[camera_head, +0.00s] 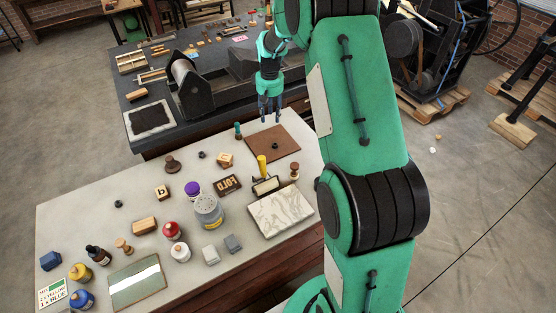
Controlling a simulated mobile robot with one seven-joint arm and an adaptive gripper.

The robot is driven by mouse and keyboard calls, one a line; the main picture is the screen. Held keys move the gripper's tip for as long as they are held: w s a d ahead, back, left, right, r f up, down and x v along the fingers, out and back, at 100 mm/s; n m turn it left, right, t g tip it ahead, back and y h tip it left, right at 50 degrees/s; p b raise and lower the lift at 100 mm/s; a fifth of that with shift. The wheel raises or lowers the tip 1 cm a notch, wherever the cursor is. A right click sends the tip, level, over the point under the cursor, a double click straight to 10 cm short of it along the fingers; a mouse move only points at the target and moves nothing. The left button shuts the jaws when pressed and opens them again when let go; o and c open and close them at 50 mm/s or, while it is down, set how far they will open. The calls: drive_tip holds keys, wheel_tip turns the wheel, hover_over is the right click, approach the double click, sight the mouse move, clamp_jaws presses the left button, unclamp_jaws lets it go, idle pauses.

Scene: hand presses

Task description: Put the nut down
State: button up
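My gripper (270,117) hangs pointing down above the far edge of the light worktable (75,235). Its two dark fingers are apart, and I see nothing between them. A small dark piece (275,146) lies on the brown board (262,141), below and just to the right of the fingers in the picture. It may be the nut, but it is too small to be sure. Two other small dark round pieces lie on the table, one near the middle (201,155) and one to the left (118,204).
A green-capped piece (238,131) stands left of the board, and a yellow cylinder (262,166) stands in front of it. A marbled slab (281,210), a grey canister (208,210) and several bottles crowd the front. The dark press bench (150,88) stands behind.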

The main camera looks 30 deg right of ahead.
drive_tip(key=s+a+r+t, duration=0.1)
drive_tip(key=s+a+r, duration=0.45)
drive_tip(key=r, duration=0.25)
drive_tip(key=s+a+r+t, duration=0.1)
drive_tip(key=s+a+r, duration=0.3)
drive_tip(key=s+r, duration=0.3)
drive_tip(key=s+a+r, duration=0.4)
drive_tip(key=s+r, duration=0.1)
drive_tip(key=r, duration=0.4)
drive_tip(key=s+a+r+t, duration=0.1)
drive_tip(key=s+a, duration=0.1)
drive_tip(key=s, duration=0.6)
drive_tip(key=s+a+r+t, duration=0.1)
drive_tip(key=s+a, duration=0.2)
drive_tip(key=s, duration=0.6)
drive_tip(key=s+a+r+t, duration=0.1)
drive_tip(key=s+a, duration=0.2)
drive_tip(key=s, duration=0.6)
drive_tip(key=shift+s+a, duration=0.25)
drive_tip(key=shift+f, duration=0.1)
